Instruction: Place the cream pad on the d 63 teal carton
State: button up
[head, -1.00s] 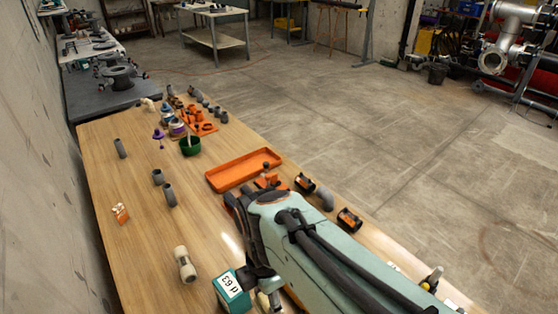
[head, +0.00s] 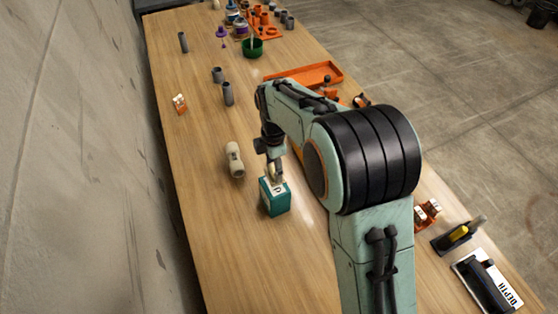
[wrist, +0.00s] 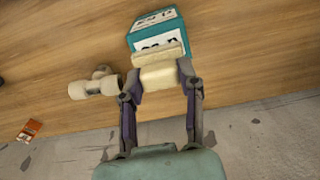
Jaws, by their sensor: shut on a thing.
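The teal carton (head: 275,200) with a white label stands upright on the wooden table; its label reads "d 63". It also shows at the top of the wrist view (wrist: 172,27). My gripper (wrist: 160,82) is shut on the cream pad (wrist: 162,76), a pale block between its fingertips. In the wrist view the pad is just in front of the carton and overlaps its near edge; I cannot tell if they touch. In the head view my gripper (head: 273,170) is right above the carton's top, and the pad is mostly hidden there.
A cream pipe fitting (head: 235,160) lies left of the carton. Grey pipe pieces (head: 228,93), a small orange-and-white item (head: 180,103), a green bowl (head: 252,47) and an orange tray (head: 315,74) are farther back. The table left of the carton is mostly clear.

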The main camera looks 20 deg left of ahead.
jog(key=shift+f, duration=1.5)
jog(key=shift+f, duration=0.1)
jog(key=o, duration=0.9)
jog(key=shift+o, duration=0.2)
